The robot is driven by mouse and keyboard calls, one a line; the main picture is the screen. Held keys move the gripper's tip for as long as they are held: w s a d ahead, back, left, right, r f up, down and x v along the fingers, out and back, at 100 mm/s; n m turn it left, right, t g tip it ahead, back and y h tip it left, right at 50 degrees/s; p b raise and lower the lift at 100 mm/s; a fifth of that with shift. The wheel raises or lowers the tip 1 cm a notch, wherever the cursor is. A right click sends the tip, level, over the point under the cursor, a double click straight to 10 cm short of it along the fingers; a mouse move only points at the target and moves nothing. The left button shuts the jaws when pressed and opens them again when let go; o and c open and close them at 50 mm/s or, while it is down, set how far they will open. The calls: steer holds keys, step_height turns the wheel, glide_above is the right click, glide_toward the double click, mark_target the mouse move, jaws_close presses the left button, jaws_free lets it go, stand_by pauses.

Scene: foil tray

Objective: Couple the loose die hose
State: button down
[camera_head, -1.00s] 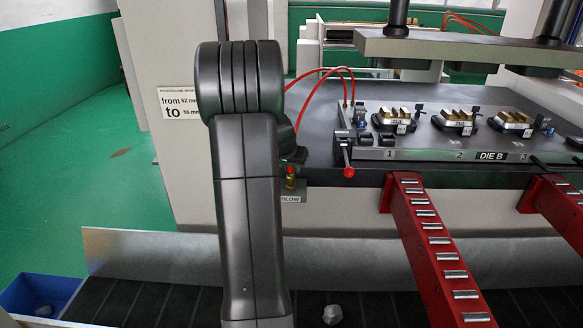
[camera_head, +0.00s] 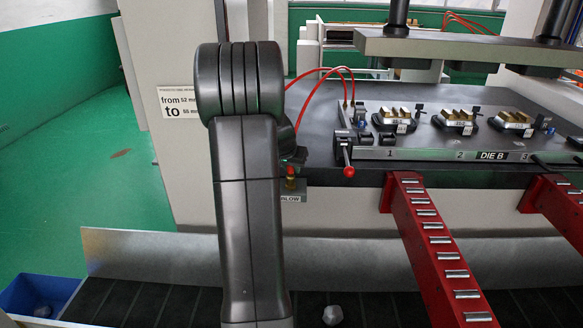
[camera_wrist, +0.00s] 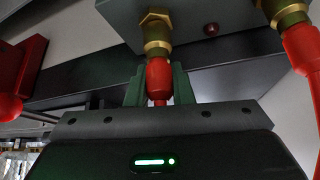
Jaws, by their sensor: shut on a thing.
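The loose die hose (camera_head: 322,70) is red and arcs from the die's left end, going behind my arm in the head view. In the wrist view its red end (camera_wrist: 158,76) sits between the green fingers of my gripper (camera_wrist: 158,90), which is shut on it. The red end lines up with a brass coupling (camera_wrist: 156,28) on a grey block and appears to meet it; I cannot tell whether it is locked. In the head view the brass coupling (camera_head: 290,184) stands at the BLOW plate (camera_head: 293,198), and my gripper is mostly hidden behind my arm.
A second brass coupling (camera_wrist: 285,12) with a red hose (camera_wrist: 303,50) on it is close on the right. A red knob (camera_wrist: 9,106) is at the left. In the head view, a red-knobbed lever (camera_head: 347,160) and red roller rails (camera_head: 435,245) stand to the right.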

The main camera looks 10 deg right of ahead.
stand_by(0.9)
steer(key=c, duration=0.7)
jaws_free()
steer(key=shift+r, duration=0.1)
steer(key=shift+r+p, duration=1.95)
steer(key=shift+r, duration=1.5)
jaws_close()
